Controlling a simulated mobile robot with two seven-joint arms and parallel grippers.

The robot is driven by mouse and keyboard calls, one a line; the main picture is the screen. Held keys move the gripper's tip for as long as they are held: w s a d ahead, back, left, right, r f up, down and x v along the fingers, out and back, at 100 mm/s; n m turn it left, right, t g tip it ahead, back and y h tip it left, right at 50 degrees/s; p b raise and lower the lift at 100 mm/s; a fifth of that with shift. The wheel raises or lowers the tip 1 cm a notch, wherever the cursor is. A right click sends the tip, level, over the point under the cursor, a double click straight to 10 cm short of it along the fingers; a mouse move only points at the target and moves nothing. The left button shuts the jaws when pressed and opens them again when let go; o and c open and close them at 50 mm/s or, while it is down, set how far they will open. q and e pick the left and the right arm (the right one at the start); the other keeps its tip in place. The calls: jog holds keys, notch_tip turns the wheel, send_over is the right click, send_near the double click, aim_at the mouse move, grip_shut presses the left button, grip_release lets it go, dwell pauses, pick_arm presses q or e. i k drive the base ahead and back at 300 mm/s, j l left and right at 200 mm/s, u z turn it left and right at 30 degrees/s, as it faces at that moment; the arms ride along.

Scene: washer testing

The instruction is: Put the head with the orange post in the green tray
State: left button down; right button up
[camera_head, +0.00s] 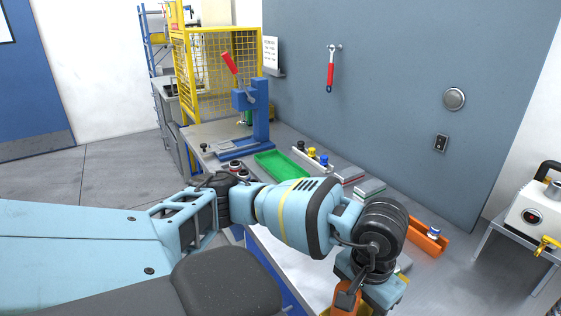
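The green tray (268,165) lies on the bench in front of the blue press, and it looks empty. A white rack (299,154) beside it holds heads with a yellow top (311,153) and a blue top (323,158). I cannot make out an orange post on any head. My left arm reaches across the bench from the left. Its gripper (347,298), with an orange part showing, points down at the bottom edge, where its fingertips are cut off or hidden. I cannot tell whether it holds anything. My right gripper is not in view.
An orange bin (425,241) with a blue-and-white part (433,233) stands on the bench's right side. The blue lever press (262,125) stands behind the green tray. Dark-and-light boxes (348,174) lie between rack and bin. A wall backs the bench; my arm covers its middle.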

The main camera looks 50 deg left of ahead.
aim_at(277, 166)
jog(key=k+j, duration=0.1)
jog(key=j, duration=0.35)
jog(key=k+j, duration=0.1)
jog(key=j, duration=0.4)
jog(key=k+j, duration=0.1)
jog(key=j, duration=0.9)
jog(key=i+j, duration=0.6)
